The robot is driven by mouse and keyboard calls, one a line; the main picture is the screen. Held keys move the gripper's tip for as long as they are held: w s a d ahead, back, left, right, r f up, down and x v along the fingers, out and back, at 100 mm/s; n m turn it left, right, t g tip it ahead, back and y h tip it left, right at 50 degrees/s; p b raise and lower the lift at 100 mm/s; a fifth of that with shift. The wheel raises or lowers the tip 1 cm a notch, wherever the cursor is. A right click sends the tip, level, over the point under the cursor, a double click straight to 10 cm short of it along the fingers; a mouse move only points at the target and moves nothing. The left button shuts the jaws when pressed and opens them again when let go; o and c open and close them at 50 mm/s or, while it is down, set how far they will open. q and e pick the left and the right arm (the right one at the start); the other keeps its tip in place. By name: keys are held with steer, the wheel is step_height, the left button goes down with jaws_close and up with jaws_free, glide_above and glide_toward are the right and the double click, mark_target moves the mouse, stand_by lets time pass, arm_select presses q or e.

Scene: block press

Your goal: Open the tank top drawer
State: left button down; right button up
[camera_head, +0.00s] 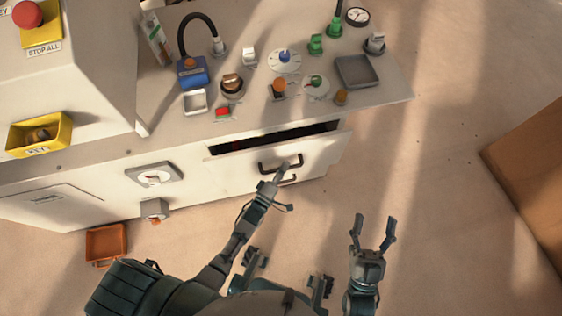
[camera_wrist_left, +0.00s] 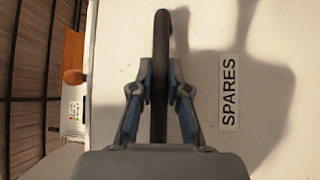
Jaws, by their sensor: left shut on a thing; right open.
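The white top drawer (camera_head: 240,171) is in the front of the grey cabinet in the head view and stands partly open, with a dark gap above its front. Its dark bar handle (camera_head: 268,167) is on the front face. My left gripper (camera_head: 286,170) is at this handle. In the left wrist view, the handle (camera_wrist_left: 160,75) runs between the fingers of my left gripper (camera_wrist_left: 160,98), which is shut on it. A "SPARES" label (camera_wrist_left: 229,92) is on the white face beside it. My right gripper (camera_head: 374,232) is open and empty, over the floor to the right.
The cabinet top (camera_head: 330,98) carries knobs, dials, a blue box (camera_head: 192,72) and a grey tray (camera_head: 359,71). An orange bin (camera_head: 107,243) is on the floor at left. A brown box (camera_head: 530,185) is at far right. Floor between is clear.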

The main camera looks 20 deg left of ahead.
arm_select(q)
steer(key=s+d+p, duration=0.3)
steer(key=s+d, duration=0.6)
steer(key=s, duration=0.5)
steer(key=shift+s+f, duration=0.15)
steer(key=c, duration=1.2)
jaws_free()
steer(key=shift+o, duration=0.3)
arm_select(e)
step_height(320, 180, down, 8)
steer(key=w+g+h, duration=0.1)
steer(key=g, duration=0.6)
steer(key=shift+w+a+r+n, duration=0.25)
steer(key=shift+w+a+n, duration=0.15)
arm_select(q)
steer(key=v, duration=1.2)
arm_select(e)
steer(key=shift+s+d, duration=0.1)
steer(key=shift+d, duration=0.55)
